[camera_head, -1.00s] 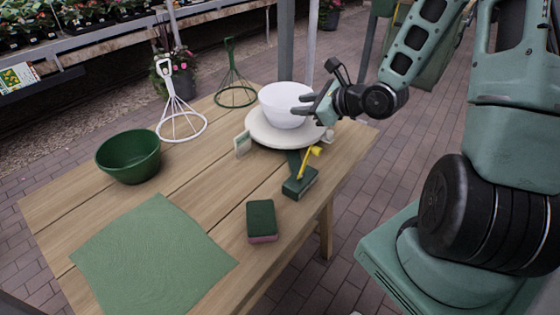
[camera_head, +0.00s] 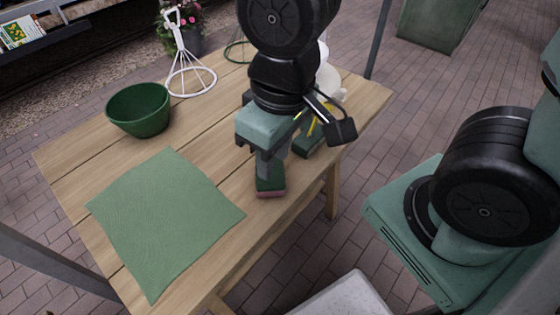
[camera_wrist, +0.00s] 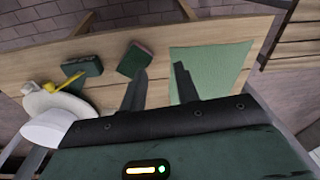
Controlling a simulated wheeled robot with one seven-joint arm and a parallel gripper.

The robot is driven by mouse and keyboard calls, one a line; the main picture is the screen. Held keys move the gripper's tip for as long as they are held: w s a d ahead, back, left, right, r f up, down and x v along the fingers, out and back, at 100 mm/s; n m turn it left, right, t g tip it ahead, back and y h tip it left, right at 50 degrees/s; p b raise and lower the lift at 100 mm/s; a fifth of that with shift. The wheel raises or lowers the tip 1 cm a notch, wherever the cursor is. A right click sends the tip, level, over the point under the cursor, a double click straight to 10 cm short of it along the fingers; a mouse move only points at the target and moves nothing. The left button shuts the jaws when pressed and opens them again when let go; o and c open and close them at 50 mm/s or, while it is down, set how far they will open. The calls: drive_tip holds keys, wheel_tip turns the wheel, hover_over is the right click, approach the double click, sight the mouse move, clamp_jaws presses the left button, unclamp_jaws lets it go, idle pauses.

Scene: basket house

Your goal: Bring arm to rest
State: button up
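My gripper (camera_head: 262,160) hangs over the table's front part, fingers pointing down, in the head view. In the wrist view its two fingers (camera_wrist: 160,68) are apart with nothing held between them. A green and pink sponge (camera_head: 270,188) lies just below and behind the fingers in the head view. In the wrist view the sponge (camera_wrist: 135,61) is beside the left fingertip; I cannot tell whether they touch. My wrist hides much of the plate and the white bowl (camera_wrist: 47,127).
The wooden table (camera_head: 190,130) holds a green cloth (camera_head: 165,220), a green bowl (camera_head: 140,108), a white wire stand (camera_head: 190,80), a dark green block (camera_head: 308,146) with a yellow item and a pale plate (camera_head: 332,80).

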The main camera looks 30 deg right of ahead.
drive_tip(key=shift+s+a+r+n+g, duration=0.2)
drive_tip(key=shift+s+n, duration=0.35)
drive_tip(key=shift+s, duration=0.2)
drive_tip(key=shift+s+a+r+n+g, duration=0.1)
drive_tip(key=shift+s+a+r+n, duration=0.1)
drive_tip(key=shift+s+n, duration=0.45)
